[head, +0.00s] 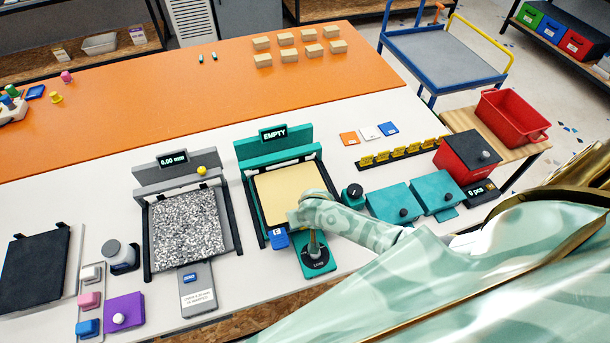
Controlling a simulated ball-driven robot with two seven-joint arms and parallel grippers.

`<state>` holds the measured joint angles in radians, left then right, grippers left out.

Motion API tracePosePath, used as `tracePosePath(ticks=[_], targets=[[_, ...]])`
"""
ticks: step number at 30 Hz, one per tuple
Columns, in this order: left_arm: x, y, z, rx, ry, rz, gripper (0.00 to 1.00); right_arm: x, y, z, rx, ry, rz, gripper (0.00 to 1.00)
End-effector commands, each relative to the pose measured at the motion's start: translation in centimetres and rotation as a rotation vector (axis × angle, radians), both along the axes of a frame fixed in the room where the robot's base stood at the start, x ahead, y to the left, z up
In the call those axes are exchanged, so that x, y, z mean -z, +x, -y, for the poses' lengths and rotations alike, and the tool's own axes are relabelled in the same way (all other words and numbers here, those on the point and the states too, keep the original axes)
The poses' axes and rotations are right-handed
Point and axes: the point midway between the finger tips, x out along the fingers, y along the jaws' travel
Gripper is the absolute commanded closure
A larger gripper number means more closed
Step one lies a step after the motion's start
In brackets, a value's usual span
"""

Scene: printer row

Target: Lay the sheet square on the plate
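A cream square sheet or plate surface (285,192) lies in the teal printer (273,150), whose display reads EMPTY. I cannot tell whether this is a loose sheet or the plate itself. It looks roughly aligned with the dark side rails. A speckled grey plate surface (185,228) lies in the grey printer to its left. A flat black panel (34,268) with small clips lies at the far left. My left gripper is out of view.
A small blue block (279,238) sits at the teal printer's front left. Two teal boxes (393,204) with black knobs and a dark knob unit (353,195) stand to the right. A red bin (512,115) stands farther right.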

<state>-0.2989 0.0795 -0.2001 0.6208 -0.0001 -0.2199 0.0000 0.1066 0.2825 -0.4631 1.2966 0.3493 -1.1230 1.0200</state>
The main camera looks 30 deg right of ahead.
Motion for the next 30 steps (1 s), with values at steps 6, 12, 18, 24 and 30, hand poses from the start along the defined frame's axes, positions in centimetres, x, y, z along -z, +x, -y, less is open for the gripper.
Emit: tracePosePath(ticks=[6,12,18,24,30], targets=[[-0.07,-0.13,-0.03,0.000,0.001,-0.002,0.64,-0.09,0.03,-0.01,0.000,0.000,0.001,1.00],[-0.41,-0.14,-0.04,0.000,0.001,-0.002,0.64,-0.16,-0.03,-0.06,0.001,0.001,0.000,1.00],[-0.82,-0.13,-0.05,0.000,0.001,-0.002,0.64,-0.16,-0.15,-0.12,0.001,0.001,0.000,1.00],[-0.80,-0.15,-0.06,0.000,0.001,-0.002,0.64,-0.06,-0.16,-0.10,0.001,0.001,0.000,1.00],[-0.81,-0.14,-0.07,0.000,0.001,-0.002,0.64,-0.03,-0.16,-0.09,0.000,0.001,0.000,1.00]])
